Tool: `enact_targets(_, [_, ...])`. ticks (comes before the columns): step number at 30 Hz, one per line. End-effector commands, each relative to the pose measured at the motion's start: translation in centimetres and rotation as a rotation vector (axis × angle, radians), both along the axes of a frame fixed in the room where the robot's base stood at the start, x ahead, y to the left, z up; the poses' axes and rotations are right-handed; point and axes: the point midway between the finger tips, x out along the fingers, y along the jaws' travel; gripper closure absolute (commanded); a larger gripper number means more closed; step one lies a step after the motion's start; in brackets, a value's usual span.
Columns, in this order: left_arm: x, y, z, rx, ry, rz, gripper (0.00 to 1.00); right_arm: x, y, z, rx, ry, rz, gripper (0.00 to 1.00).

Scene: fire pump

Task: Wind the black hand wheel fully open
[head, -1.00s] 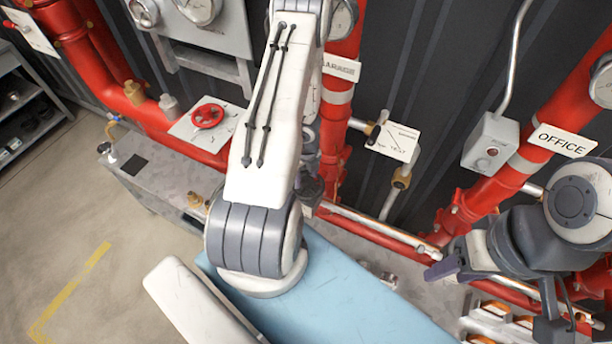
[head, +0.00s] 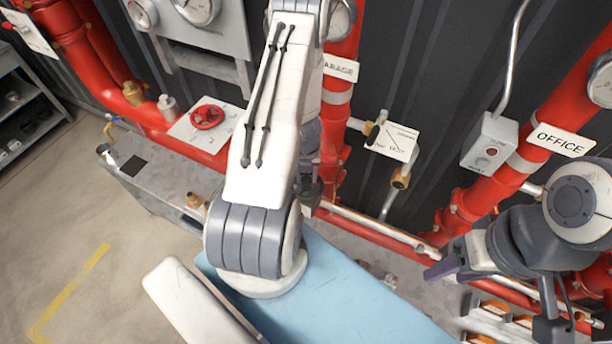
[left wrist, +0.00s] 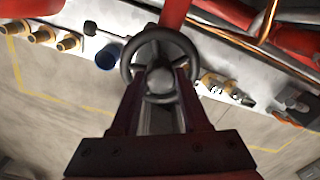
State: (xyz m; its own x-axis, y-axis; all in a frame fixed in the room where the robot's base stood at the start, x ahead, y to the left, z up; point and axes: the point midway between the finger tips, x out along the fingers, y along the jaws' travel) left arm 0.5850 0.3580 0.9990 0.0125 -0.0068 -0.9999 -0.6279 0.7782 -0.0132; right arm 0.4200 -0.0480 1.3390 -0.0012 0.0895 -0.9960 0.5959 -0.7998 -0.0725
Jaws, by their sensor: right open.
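The black hand wheel (left wrist: 194,60) fills the upper middle of the left wrist view, seen face-on with its round hub in the centre. My left gripper (left wrist: 161,74) reaches over the wheel; its two fingers stand apart, with the tips on either side of the hub. I cannot tell whether they touch it. In the head view my left arm hides the black wheel, and only a dark part of my left gripper (head: 312,190) shows beside the arm. My right gripper (head: 470,270) is open and empty at the right, in front of the red pipes.
A red hand wheel (head: 207,116) sits on a white plate at the left. Red pipes run along the wall, with an OFFICE sign (head: 562,140) and a grey switch box (head: 491,144) at right. A metal bench (head: 160,185) stands below. Open floor lies at lower left.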

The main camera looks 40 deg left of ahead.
Motion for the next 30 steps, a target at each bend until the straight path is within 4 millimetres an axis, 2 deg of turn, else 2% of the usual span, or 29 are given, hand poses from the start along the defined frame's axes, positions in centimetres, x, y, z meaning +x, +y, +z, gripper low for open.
enact_targets(5, [-0.12, 0.13, 0.0, 0.002, 0.001, 0.101, 1.0, 0.0, 0.0, 0.0, 0.0, 0.0, 0.0, 0.5])
enact_targets(15, [-0.3, 0.25, -0.01, 0.004, 0.002, 0.632, 1.0, 0.01, 0.0, -0.08, 0.0, 0.0, 0.0, 0.5])
enact_targets(19, [-0.32, 0.27, 0.01, 0.005, 0.003, 0.702, 1.0, 0.01, 0.0, -0.08, 0.0, 0.0, 0.0, 0.5])
enact_targets(27, [-0.34, 0.31, 0.01, 0.006, 0.003, 0.713, 1.0, 0.01, 0.0, -0.09, 0.0, 0.0, 0.0, 0.5])
enact_targets(30, [-0.37, 0.3, -0.02, 0.007, 0.002, 0.802, 1.0, 0.0, 0.0, -0.18, 0.0, 0.0, 0.0, 0.5])
